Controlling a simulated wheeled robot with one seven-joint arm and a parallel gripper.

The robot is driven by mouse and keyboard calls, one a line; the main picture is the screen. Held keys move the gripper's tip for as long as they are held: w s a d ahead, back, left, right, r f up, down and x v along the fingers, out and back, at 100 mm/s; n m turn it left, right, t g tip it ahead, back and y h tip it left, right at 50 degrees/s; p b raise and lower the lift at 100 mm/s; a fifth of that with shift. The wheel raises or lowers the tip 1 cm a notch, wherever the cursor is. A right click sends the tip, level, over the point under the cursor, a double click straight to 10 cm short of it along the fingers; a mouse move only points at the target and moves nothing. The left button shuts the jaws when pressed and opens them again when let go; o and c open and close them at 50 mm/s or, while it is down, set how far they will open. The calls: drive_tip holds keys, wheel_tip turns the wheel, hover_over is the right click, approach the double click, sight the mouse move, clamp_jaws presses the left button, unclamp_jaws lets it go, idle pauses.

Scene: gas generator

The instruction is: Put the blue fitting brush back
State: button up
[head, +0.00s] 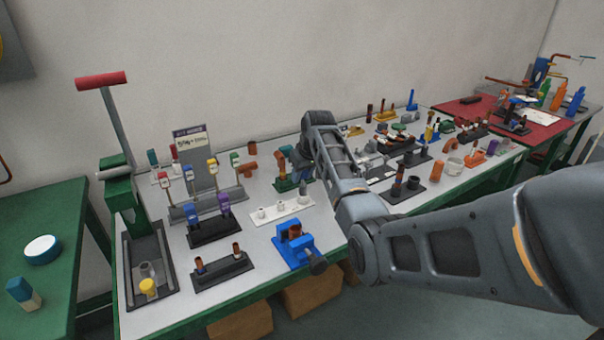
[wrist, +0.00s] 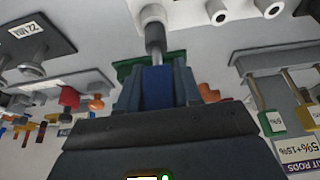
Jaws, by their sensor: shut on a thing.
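My gripper (wrist: 157,88) is shut on the blue fitting brush (wrist: 157,92); its blue handle shows between the fingers in the wrist view. Its grey end (wrist: 155,38) points toward a white socket of the white rack (wrist: 190,18). The grey end overlaps that socket in view; I cannot tell whether it is inside. In the head view my gripper (head: 298,165) is above the right end of the white rack (head: 270,218), and a small grey piece shows below it there. The brush's handle is hidden in the head view.
A green-based stand with copper fittings (head: 284,184) is close beside my gripper. A black rack with blue and purple tools (head: 214,232) is to the left. A blue vise (head: 296,245) is in front of the white rack. More racks fill the bench's right side.

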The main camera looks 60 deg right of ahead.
sight(302, 184)
drive_tip(key=shift+f+b, duration=0.85)
drive_tip(key=shift+f, duration=0.75)
drive_tip(key=o, duration=1)
